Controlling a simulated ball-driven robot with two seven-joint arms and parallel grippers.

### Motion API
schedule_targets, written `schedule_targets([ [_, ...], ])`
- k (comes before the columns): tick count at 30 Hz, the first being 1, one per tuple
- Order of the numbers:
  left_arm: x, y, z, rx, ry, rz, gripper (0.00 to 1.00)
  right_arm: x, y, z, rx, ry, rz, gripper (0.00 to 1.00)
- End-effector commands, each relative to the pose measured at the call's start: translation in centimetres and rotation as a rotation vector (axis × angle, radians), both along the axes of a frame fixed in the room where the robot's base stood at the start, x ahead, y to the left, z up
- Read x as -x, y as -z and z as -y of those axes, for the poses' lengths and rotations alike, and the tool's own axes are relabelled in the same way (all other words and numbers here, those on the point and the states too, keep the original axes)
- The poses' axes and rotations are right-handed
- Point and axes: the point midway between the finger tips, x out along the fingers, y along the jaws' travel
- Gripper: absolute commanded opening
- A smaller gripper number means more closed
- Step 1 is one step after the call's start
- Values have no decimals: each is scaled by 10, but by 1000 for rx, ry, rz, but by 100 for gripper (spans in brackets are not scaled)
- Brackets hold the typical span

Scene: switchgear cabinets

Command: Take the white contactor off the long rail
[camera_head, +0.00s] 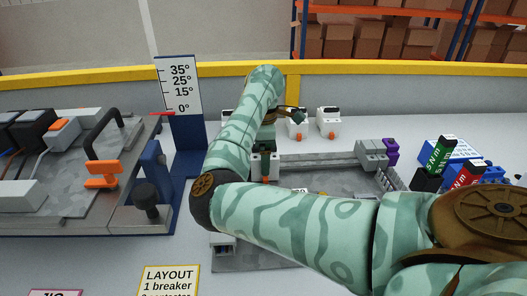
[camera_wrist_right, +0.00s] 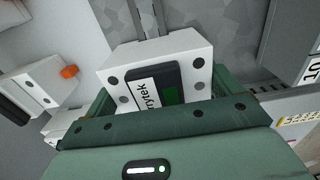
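In the right wrist view the white contactor (camera_wrist_right: 118,62), with a dark face and a green patch, sits between the fingers of my right gripper (camera_wrist_right: 160,88). The green fingers lie close against both its sides, with no clear gap. A metal rail (camera_wrist_right: 146,18) runs up behind it; whether the contactor still touches this rail is hidden. In the head view my right arm reaches in from the right and bends over the mounting plate (camera_head: 312,160). Its gripper (camera_head: 265,165) is small and partly covered by the forearm. My left gripper is out of view.
White devices with orange parts (camera_head: 328,122) stand behind the plate. Grey, purple (camera_head: 391,151), green and red (camera_head: 467,174) parts stand at right. A cabinet panel with an orange handle (camera_head: 102,174) is at left, beside a blue angle-scale post (camera_head: 187,140). A yellow layout card (camera_head: 170,281) is in front.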

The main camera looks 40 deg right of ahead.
Motion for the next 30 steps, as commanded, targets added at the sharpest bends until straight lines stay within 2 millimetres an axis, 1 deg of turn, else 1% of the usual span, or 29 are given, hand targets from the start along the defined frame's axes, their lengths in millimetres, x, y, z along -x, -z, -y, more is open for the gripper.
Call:
schedule_targets([
  [1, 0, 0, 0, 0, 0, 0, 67, 0, 0, 0, 0, 0, 0, 58],
  [2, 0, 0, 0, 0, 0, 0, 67, 0, 0, 0, 0, 0, 0, 50],
  [3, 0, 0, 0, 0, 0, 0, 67, 0, 0, 0, 0, 0, 0, 82],
  [5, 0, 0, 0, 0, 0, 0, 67, 0, 0, 0, 0, 0, 0, 66],
  [6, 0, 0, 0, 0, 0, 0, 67, 0, 0, 0, 0, 0, 0, 63],
  [30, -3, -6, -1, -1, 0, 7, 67, 0, -11, 0, 1, 1, 2, 64],
])
